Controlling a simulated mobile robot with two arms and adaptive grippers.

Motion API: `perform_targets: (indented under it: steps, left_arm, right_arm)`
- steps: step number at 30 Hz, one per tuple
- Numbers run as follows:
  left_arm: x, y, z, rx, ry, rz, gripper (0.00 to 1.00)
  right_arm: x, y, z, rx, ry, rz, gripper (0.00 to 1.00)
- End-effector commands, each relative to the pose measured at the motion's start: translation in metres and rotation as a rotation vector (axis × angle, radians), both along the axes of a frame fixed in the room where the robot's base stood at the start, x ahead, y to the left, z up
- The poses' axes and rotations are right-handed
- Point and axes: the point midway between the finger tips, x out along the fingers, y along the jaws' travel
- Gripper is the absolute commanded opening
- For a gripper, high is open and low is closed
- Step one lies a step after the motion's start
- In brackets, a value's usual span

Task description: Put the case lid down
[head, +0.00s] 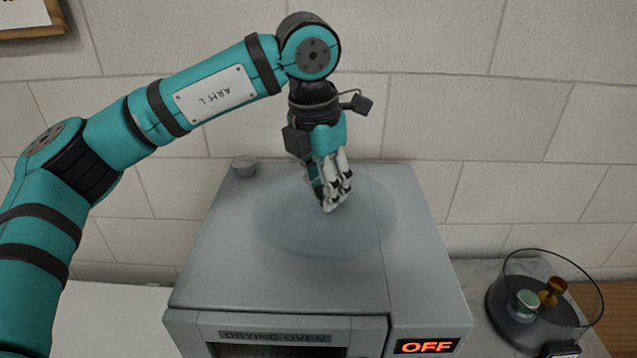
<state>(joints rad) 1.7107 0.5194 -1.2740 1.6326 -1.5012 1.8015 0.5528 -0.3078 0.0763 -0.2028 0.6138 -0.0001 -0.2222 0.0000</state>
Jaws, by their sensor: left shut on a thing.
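The case lid (285,222) is a clear, faintly bluish round disc over the top of the drying oven. My left gripper (334,205) points down at its middle, with its fingers closed on it. The part of the lid between the fingers is hidden. I cannot tell whether the lid touches the oven top or hangs just above it. The round glass case (508,300) stands at the right with its top open. My right gripper is not in view.
The drying oven (220,285) has a display (428,346) reading OFF. Inside the case are an amber cup (553,291) and a green and white item (525,303). A tiled wall closes off the back.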

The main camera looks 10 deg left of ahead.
Motion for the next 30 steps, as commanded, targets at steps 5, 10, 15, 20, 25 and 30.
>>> perform_targets:
  steps: [5, 10, 15, 20, 25, 30]
  left_arm:
    - [0.011, 0.009, 0.002, -0.003, 0.000, 0.003, 0.00]
    - [0.014, 0.014, -0.019, 0.000, 0.003, -0.001, 0.00]
    - [0.015, 0.013, -0.035, -0.001, -0.002, 0.001, 0.00]
    - [0.015, 0.013, -0.037, -0.002, -0.003, 0.001, 0.00]
    - [0.015, 0.013, -0.041, -0.002, -0.002, 0.001, 0.00]
    - [0.015, 0.013, -0.040, -0.001, -0.002, 0.001, 0.43]
  right_arm:
    - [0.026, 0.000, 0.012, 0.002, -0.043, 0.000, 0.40]
    - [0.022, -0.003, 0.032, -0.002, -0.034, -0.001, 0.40]
    - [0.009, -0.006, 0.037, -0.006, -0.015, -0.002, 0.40]
    - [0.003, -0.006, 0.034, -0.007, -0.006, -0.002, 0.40]
    - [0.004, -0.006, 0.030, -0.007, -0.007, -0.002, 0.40]
    - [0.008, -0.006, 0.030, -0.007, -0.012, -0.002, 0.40]
